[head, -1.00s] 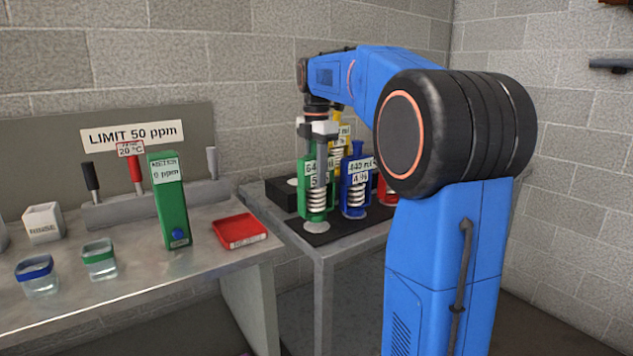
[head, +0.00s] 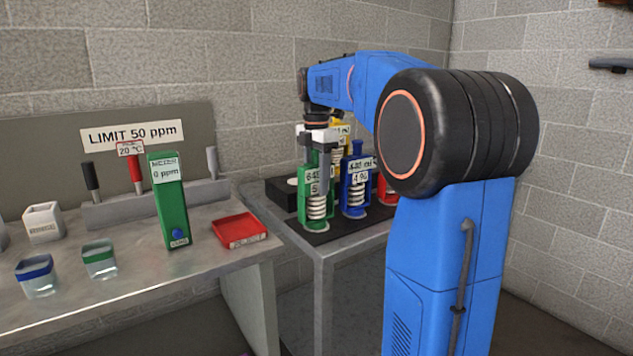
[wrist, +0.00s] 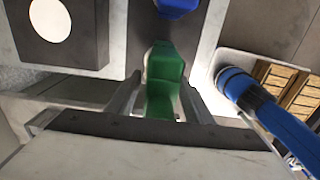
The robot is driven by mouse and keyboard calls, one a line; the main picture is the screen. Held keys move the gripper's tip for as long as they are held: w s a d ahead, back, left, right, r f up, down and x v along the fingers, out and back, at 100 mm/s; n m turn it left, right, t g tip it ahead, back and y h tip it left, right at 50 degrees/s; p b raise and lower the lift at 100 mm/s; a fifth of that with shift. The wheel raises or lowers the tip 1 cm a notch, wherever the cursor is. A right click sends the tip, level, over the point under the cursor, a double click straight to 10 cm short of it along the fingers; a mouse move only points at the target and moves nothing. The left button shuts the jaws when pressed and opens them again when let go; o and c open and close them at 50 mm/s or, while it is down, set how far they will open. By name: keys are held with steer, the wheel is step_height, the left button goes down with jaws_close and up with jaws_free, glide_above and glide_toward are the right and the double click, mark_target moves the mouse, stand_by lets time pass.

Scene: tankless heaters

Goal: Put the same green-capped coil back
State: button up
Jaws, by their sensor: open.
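The green-capped coil (head: 317,207) stands upright on the dark mat (head: 330,236) at the front left of the coil group. Its white spring and labels show in the head view. My gripper (head: 321,182) points down over it, fingers open on either side of its top. In the wrist view, the green cap (wrist: 162,85) sits between the two spread fingers. Whether a finger touches it I cannot tell. The blue-capped coil (head: 356,190) stands just to its right. A yellow coil (head: 340,135) is behind, and a red one (head: 386,190) is partly hidden by my arm.
A dark block (head: 279,195) with a white disc stands at the left of the coils. On the left bench are a red tray (head: 239,230), a green meter (head: 168,200), two jars and a rinse cup (head: 43,222). A wall stands close behind.

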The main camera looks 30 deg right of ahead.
step_height(320, 180, up, 12)
steer(key=shift+r, duration=0.1)
stand_by(0.4)
stand_by(0.5)
